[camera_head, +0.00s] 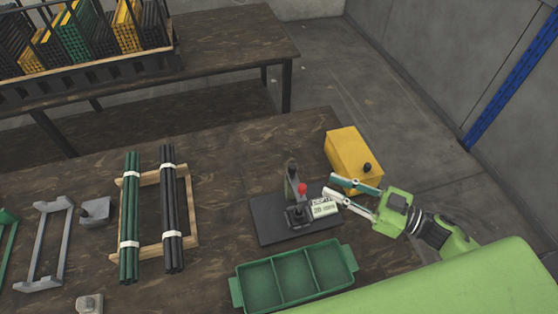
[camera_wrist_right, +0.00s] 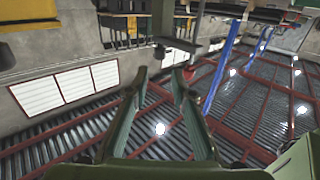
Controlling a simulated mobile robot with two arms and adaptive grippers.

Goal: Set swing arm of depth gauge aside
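The depth gauge (camera_head: 297,208) stands on a dark base plate (camera_head: 266,219) on the wooden table. I cannot clearly make out which part is the swing arm. The fingers also show apart in the right wrist view (camera_wrist_right: 160,75). My left gripper is not in view.
A yellow box (camera_head: 353,156) with a black knob stands close behind the right gripper. A green three-compartment tray (camera_head: 347,258) lies in front of the gauge. Green and black rods (camera_head: 129,215) lie on a wooden frame (camera_head: 150,218) to the left. Bare tabletop lies between frame and gauge.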

